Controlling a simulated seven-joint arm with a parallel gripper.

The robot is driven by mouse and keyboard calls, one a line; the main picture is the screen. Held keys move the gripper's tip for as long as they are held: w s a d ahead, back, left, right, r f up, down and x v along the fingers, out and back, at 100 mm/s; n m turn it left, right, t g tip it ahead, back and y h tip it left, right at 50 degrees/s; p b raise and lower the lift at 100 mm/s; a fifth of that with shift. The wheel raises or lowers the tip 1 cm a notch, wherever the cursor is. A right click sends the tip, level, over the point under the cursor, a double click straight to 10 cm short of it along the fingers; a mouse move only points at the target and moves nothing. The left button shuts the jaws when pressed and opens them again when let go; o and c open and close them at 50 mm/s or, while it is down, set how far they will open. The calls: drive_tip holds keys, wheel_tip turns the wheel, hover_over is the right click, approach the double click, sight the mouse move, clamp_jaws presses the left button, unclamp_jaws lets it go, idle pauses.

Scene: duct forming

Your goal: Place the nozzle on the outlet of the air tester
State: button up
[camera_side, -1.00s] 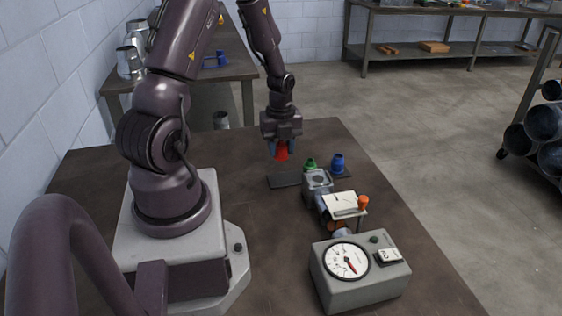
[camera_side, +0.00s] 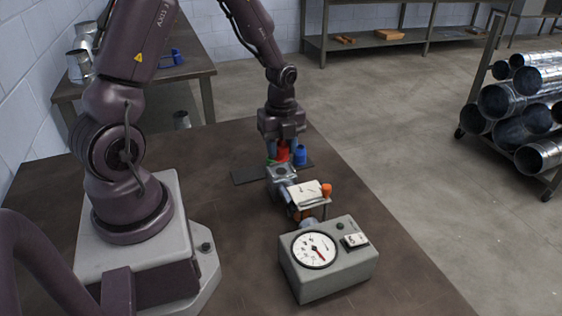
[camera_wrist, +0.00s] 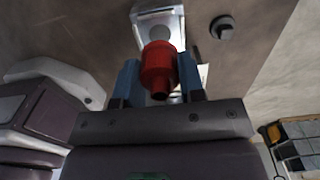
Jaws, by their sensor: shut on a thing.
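My gripper (camera_side: 282,147) is shut on a red nozzle (camera_side: 282,154), held between its blue fingers. In the wrist view the red nozzle (camera_wrist: 160,68) sits between both fingers. The air tester (camera_side: 330,262) is a grey box with a round dial at the front of the table. Behind it is a grey square block (camera_side: 281,174) with a round opening on top, which looks like the outlet. The nozzle is above and just behind this block in the side view, apart from it. The wrist view shows a pale block (camera_wrist: 153,24) beyond the nozzle, partly covered by it.
A dark mat (camera_side: 247,176) lies to the left.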

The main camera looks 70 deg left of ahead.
sight(281, 160)
drive_tip(key=shift+f, duration=1.95)
drive_tip(key=shift+f, duration=0.1)
drive_tip(key=o, duration=1)
